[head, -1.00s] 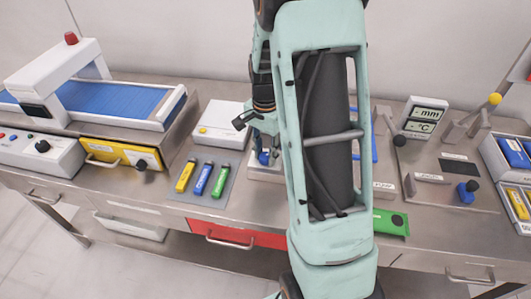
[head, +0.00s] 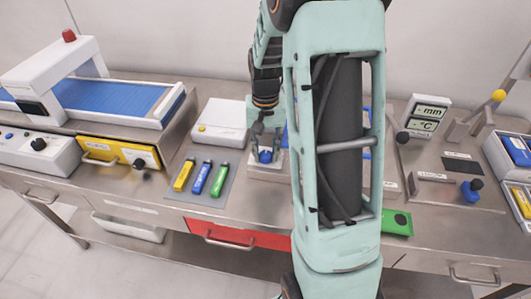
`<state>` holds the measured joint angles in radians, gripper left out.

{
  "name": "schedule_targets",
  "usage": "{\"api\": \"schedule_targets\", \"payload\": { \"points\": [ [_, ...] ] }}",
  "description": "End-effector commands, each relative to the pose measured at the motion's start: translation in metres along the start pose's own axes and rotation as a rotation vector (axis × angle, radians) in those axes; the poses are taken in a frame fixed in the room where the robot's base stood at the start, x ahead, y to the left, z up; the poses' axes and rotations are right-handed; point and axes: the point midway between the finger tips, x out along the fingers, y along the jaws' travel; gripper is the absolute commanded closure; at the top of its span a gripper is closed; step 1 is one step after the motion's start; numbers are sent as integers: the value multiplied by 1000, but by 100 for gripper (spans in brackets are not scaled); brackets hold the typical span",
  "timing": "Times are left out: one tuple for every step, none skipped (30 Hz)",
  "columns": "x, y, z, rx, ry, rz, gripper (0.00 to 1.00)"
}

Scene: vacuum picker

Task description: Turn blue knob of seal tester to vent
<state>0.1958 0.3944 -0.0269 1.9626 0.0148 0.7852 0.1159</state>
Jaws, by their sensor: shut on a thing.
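The blue knob (head: 265,156) is on the small white seal tester (head: 268,174) at the middle of the bench, left of my arm's large link. My gripper (head: 266,150) points down over the tester with its fingers at the two sides of the knob, shut on it. The fingers hide part of the knob, and its pointer and any vent mark are too small to read. My arm link hides the bench just right of the tester.
A grey mat (head: 207,178) with yellow, blue and green sticks lies left of the tester. A white box (head: 220,122) stands behind it. A red drawer front (head: 238,234) is below. A green pouch (head: 397,222) lies to the right.

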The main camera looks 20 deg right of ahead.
Motion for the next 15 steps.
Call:
{"api": "schedule_targets", "payload": {
  "points": [
    [0,0,-1,-44,3,-1,98],
    [0,0,-1,-72,3,0,98],
    [0,0,-1,-110,3,0,98],
    [0,0,-1,-137,3,0,98],
    [0,0,-1,-164,3,0,98],
    [0,0,-1,-199,3,0,98],
    [0,0,-1,-225,3,0,98],
    [-1,0,-1,-250,3,0,98],
    [-1,0,-1,-282,3,0,98],
    [-1,0,-1,-304,3,0,98],
    [-1,0,-1,-327,3,0,98],
    [-1,0,-1,-355,3,0,98],
    [-1,0,-1,-375,3,0,98],
    [-1,0,-1,-393,3,0,98],
    [-1,0,-1,-417,3,0,98]
  ]
}}
